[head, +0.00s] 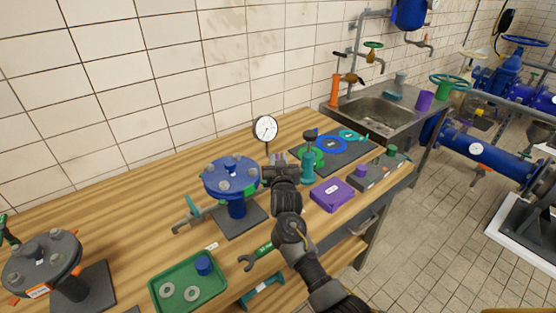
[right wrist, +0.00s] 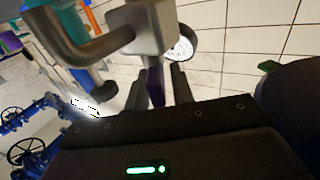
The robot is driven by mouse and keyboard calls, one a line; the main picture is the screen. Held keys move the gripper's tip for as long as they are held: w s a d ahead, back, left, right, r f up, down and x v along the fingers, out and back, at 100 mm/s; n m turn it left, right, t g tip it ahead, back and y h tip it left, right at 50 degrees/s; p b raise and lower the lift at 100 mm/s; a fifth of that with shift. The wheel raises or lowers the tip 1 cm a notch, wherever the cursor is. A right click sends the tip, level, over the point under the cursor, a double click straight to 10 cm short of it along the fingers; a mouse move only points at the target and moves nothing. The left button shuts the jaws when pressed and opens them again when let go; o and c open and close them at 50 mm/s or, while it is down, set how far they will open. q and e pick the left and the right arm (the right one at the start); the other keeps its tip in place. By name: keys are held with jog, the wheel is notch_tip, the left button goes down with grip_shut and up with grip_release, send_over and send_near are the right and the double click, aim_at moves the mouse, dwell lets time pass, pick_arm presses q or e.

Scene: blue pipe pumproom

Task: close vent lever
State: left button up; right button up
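My right gripper (head: 280,169) is over the bench, just right of the blue flanged fitting (head: 232,176) and below the round gauge (head: 265,129). In the right wrist view its fingers (right wrist: 158,78) stand apart. A narrow purple piece (right wrist: 155,88), possibly the vent lever, shows between them under a grey block (right wrist: 143,27) with a bent grey handle (right wrist: 63,38). I cannot tell whether the fingers touch it. The gauge also shows beyond the block (right wrist: 182,47). In the head view the gripper hides most of this part. My left gripper is not in view.
A teal pump-like cylinder (head: 308,165) stands close right of my gripper. A purple box (head: 332,195), a green wrench (head: 255,256) and a green tray (head: 187,285) lie on the bench. A grey flanged fitting (head: 42,257) stands left. A sink (head: 372,117) is at the far end.

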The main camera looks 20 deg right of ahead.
jog(key=shift+o, duration=0.6)
jog(key=shift+s+r+p, duration=0.1)
jog(key=shift+s+p, duration=0.1)
jog(key=shift+p, duration=0.1)
jog(key=s+a+p, duration=0.1)
jog(key=s+p, duration=0.6)
jog(key=s, duration=0.3)
jog(key=shift+s+a, duration=0.15)
jog(key=shift+a, duration=0.2)
